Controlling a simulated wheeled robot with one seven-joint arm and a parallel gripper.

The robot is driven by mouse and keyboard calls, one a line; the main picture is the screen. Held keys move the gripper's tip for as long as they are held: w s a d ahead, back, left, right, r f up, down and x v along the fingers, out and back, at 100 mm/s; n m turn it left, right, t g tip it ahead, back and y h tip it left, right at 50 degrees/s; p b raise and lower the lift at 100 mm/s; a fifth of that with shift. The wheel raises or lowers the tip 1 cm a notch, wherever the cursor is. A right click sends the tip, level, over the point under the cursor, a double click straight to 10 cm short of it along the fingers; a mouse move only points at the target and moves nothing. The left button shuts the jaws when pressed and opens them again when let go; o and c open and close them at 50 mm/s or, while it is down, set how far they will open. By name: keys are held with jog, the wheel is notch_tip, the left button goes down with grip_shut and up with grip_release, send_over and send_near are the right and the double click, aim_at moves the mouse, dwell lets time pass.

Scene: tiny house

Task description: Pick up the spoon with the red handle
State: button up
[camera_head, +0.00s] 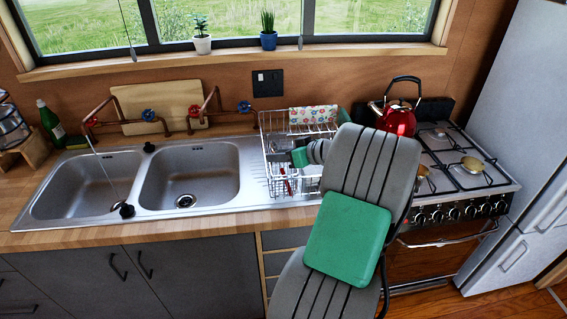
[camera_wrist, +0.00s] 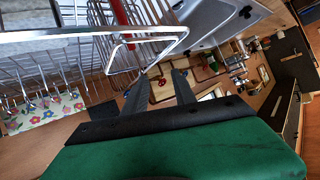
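A red handle (camera_head: 287,183), likely the spoon's, stands upright at the front left of the wire dish rack (camera_head: 268,131). A red handle (camera_wrist: 121,22) also shows at the top of the wrist view, among the rack wires. The spoon's bowl cannot be made out. My gripper (camera_wrist: 163,76) is open, with two dark fingers apart and nothing between them. It is close to the rack wires, and the red handle is outside the fingers. In the head view my arm hides part of the rack, and the fingers are hard to make out.
Several metal utensils (camera_wrist: 55,75) and a flowered cloth (camera_wrist: 50,109) are at the rack's side. A double sink (camera_head: 190,180) lies left of the rack. A red kettle (camera_head: 397,119) stands on the stove (camera_head: 463,183) to the right.

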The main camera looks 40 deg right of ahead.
aim_at(275, 149)
jog(key=s+d+t, duration=0.1)
jog(key=s+d, duration=0.1)
jog(key=d, duration=0.2)
jog(key=p+x, duration=0.1)
jog(key=x, duration=0.1)
jog(key=p+x, duration=0.1)
jog(key=x, duration=0.2)
jog(key=r+p+x, duration=0.1)
jog(key=x, duration=0.1)
jog(key=shift+w+a+f, duration=0.1)
jog(key=shift+w+f, duration=0.05)
jog(key=shift+w, duration=0.25)
grip_shut()
dwell(0.6)
